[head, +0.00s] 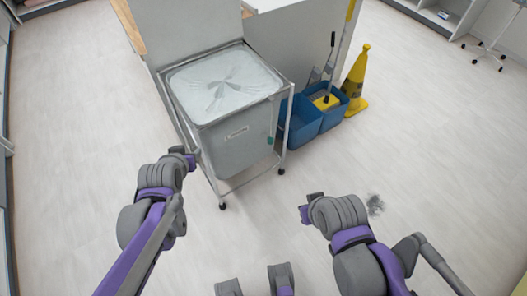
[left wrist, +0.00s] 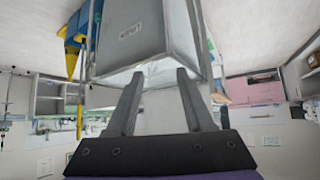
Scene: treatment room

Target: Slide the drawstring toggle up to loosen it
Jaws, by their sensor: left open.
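A grey laundry bag (head: 240,135) with a gathered, closed top hangs in a wheeled metal frame (head: 222,185). A small teal piece (head: 270,141), which looks like the drawstring toggle, hangs low on the bag's front right side. My left gripper (head: 190,157) is just left of the frame, open and empty, apart from the toggle. In the left wrist view its two fingers (left wrist: 158,88) stand apart, with the upside-down bag (left wrist: 130,35) beyond them. I cannot make out the toggle there. My right gripper (head: 306,207) is below and right of the frame; its fingers are too unclear to judge.
Blue mop buckets (head: 302,122) and a yellow wet-floor cone (head: 356,80) stand right of the frame against a grey partition (head: 290,45). A dark dust patch (head: 375,205) lies on the floor by my right arm.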

